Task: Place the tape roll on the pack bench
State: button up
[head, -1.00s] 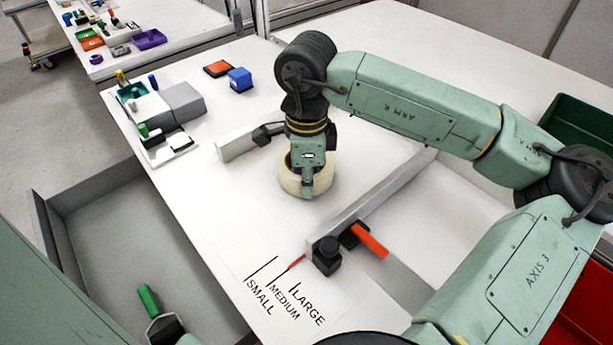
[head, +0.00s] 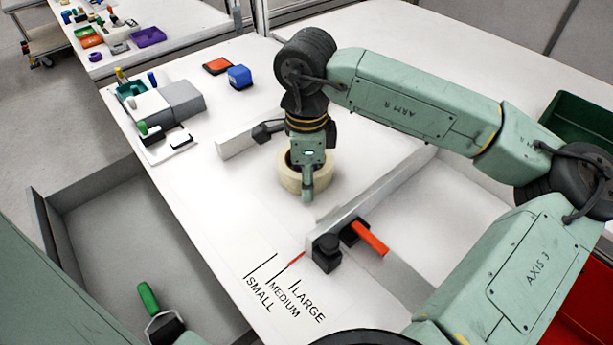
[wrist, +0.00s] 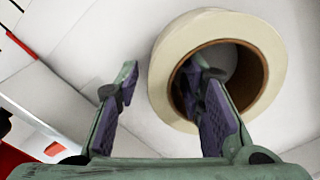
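The cream tape roll (head: 326,178) appears to lie flat on the white bench (head: 215,200), between two low pale rails. My gripper (head: 307,190) is at the roll, fingers pointing down. In the wrist view, the tape roll (wrist: 215,28) has its brown core open towards me. One finger of my gripper (wrist: 163,72) is inside the core and the other is outside the roll, to its left. The fingers are apart with the roll's wall between them, and a gap shows beside the outer finger. The gripper partly hides the roll in the head view.
A long rail (head: 375,195) with a black clamp and orange handle (head: 369,238) stands right of the roll. A shorter rail (head: 236,143) stands to its left. A blue block (head: 240,77) and grey box (head: 183,100) lie farther back. Bare bench shows near the size marks (head: 285,295).

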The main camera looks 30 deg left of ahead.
notch_tip(320, 180, up, 12)
jog(key=b, duration=0.2)
jog(key=shift+r, duration=0.15)
dwell(0.5)
